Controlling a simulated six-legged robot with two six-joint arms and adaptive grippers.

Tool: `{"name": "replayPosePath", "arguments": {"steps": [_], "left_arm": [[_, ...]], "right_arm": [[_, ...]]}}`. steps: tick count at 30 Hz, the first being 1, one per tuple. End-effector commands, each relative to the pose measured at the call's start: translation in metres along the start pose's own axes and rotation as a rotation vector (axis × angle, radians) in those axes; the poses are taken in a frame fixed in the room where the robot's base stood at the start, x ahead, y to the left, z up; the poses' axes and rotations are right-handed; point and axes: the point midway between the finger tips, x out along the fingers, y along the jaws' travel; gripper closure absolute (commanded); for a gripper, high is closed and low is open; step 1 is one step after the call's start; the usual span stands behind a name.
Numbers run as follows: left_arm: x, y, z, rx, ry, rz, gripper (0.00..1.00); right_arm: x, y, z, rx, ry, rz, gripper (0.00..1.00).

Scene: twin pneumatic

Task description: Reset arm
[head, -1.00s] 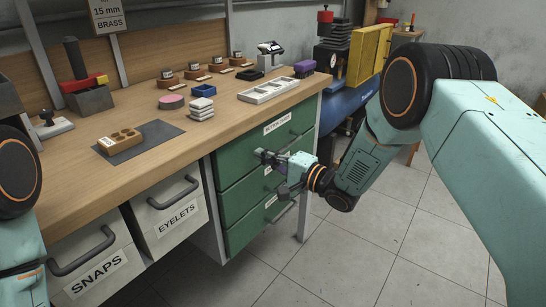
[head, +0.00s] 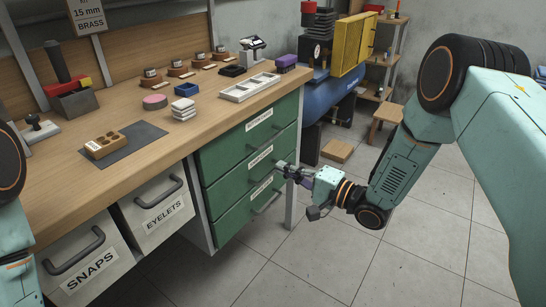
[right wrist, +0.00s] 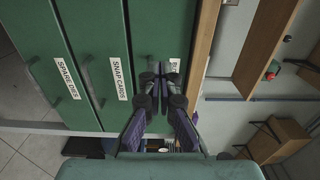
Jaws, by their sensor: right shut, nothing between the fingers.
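My right arm reaches in from the right in the head view. Its gripper (head: 283,169) is shut and empty, beside the right end of the green drawer unit (head: 222,150). In the right wrist view the same gripper's fingertips (right wrist: 160,76) are together with nothing between them, pointing toward the green drawer fronts (right wrist: 95,35). Whether they touch the drawers I cannot tell. The drawers look shut. Of my left arm only a link shows at the left edge of the head view; its gripper is out of view.
The wooden bench top (head: 55,190) carries a brass block (head: 103,145) on a dark mat, a white tray (head: 250,87) and small parts. Below are the EYELETS bin (head: 150,225) and SNAPS bin (head: 75,262). A blue tank (head: 335,97) and stool (head: 385,115) stand behind.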

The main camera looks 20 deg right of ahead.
Motion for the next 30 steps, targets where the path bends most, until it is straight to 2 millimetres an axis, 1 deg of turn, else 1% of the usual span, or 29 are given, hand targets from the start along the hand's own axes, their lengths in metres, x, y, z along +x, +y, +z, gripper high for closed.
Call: {"name": "replayPosePath", "arguments": {"steps": [2,4,5,7,9,11,14,15,17,18,20,21,22,23,24,26,27,30], "left_arm": [[-0.001,0.000,0.000,0.000,0.000,0.000,0.68],[0.000,0.000,0.000,0.000,0.000,0.000,0.68],[0.000,0.000,0.000,0.000,-0.001,0.000,0.68],[0.000,0.000,0.000,0.000,-0.001,0.000,0.68],[0.000,0.000,0.000,0.000,-0.001,0.000,0.68],[0.000,0.000,0.000,0.000,0.000,0.000,0.68],[-0.002,0.000,0.000,0.000,-0.001,0.000,0.68],[-0.003,0.000,0.000,0.000,-0.001,0.000,0.68],[-0.004,0.000,0.000,0.000,-0.001,0.000,0.68],[-0.006,0.000,0.000,0.000,-0.001,0.000,0.68],[-0.008,0.000,0.000,0.000,-0.001,0.000,0.68],[-0.009,0.000,0.000,0.000,-0.001,0.000,0.68],[-0.010,0.000,0.000,0.000,-0.001,0.000,0.68],[-0.011,0.000,0.000,0.000,-0.001,0.000,0.68],[-0.013,0.000,0.000,0.000,-0.001,0.000,0.68],[-0.015,0.000,0.000,0.000,-0.001,0.000,0.68],[-0.016,0.000,0.000,0.000,-0.001,0.000,0.68],[-0.020,0.000,0.000,0.000,-0.001,0.000,0.68]], "right_arm": [[-0.002,0.001,0.000,-0.029,-0.001,0.002,1.00],[-0.003,0.004,-0.001,-0.101,0.003,0.018,1.00],[-0.003,0.007,-0.003,-0.143,0.013,0.032,1.00],[-0.007,0.020,-0.009,-0.251,0.049,0.090,1.00],[-0.016,0.039,-0.011,-0.351,0.087,0.179,1.00],[-0.025,0.057,-0.009,-0.429,0.107,0.269,1.00],[-0.047,0.091,0.004,-0.543,0.104,0.445,1.00],[-0.059,0.106,0.012,-0.583,0.089,0.523,1.00],[-0.079,0.128,0.027,-0.636,0.051,0.644,1.00],[-0.095,0.142,0.040,-0.668,0.013,0.726,1.00],[-0.122,0.161,0.060,-0.706,-0.056,0.850,1.00],[-0.142,0.171,0.075,-0.726,-0.111,0.928,1.00],[-0.156,0.178,0.087,-0.735,-0.153,0.982,1.00],[-0.172,0.184,0.098,-0.744,-0.198,1.034,1.00],[-0.192,0.190,0.114,-0.749,-0.257,1.099,1.00],[-0.222,0.195,0.137,-0.748,-0.349,1.189,1.00],[-0.242,0.197,0.153,-0.741,-0.407,1.242,1.00],[-0.287,0.195,0.185,-0.708,-0.528,1.353,1.00]]}}
